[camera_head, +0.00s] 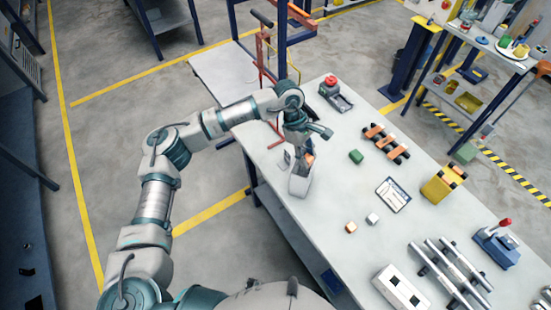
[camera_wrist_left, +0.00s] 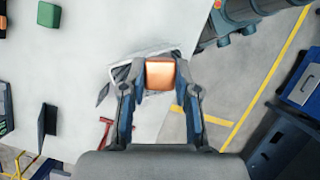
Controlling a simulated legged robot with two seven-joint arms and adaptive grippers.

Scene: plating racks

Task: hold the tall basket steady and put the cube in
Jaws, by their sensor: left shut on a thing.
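A tall, light grey basket (camera_head: 299,186) stands upright near the left edge of the table (camera_head: 330,215). My left gripper (camera_head: 307,158) is over its mouth. The gripper is shut on an orange cube (camera_wrist_left: 160,75), which sits between the two fingertips in the left wrist view. The basket's pale rim (camera_wrist_left: 147,58) shows behind the cube in that view. The cube is at or just above the opening; how deep it sits is hard to tell. The fingers hide part of the basket's mouth. My right gripper is not in view, and nothing visible is holding the basket.
A green block (camera_head: 356,156), a small orange-brown cube (camera_head: 351,227) and a white cube (camera_head: 372,218) lie on the table. A rack with orange parts (camera_head: 386,142), a tablet-like panel (camera_head: 393,195) and a yellow box (camera_head: 441,185) stand further right. Bare tabletop lies around the small cubes.

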